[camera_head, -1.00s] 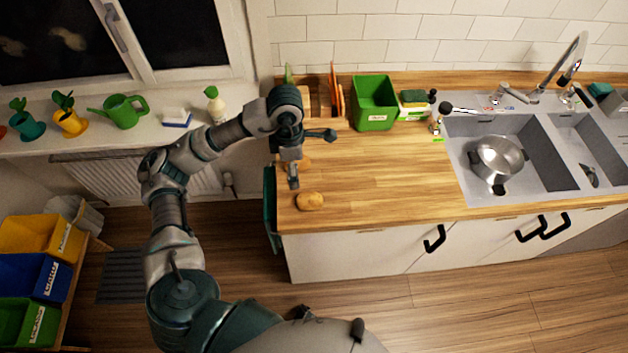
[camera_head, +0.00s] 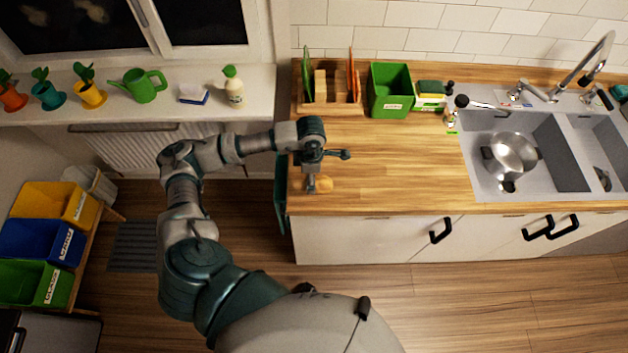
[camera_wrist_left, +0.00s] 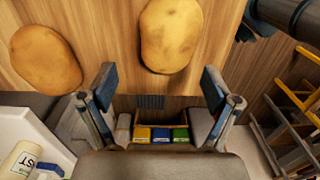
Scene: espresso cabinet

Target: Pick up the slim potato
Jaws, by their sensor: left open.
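Two brown potatoes lie on the wooden counter. In the left wrist view one potato (camera_wrist_left: 171,36) is at top centre, ahead of the gap between my fingers, and another potato (camera_wrist_left: 45,60) is at the left. Which is the slim one I cannot tell for sure. In the head view one potato (camera_head: 324,184) shows near the counter's front left corner, partly covered by my gripper; the other is hidden. My left gripper (camera_head: 311,187) is just over or beside that potato. In the wrist view the left gripper (camera_wrist_left: 158,84) is open, with nothing between its fingers. My right gripper is not in view.
A rack with boards (camera_head: 332,88), a green bin (camera_head: 389,92) and a sponge holder (camera_head: 430,98) stand along the back wall. A sink (camera_head: 490,190) with a metal pot (camera_head: 513,154) is at the right. The middle counter (camera_head: 410,165) is clear.

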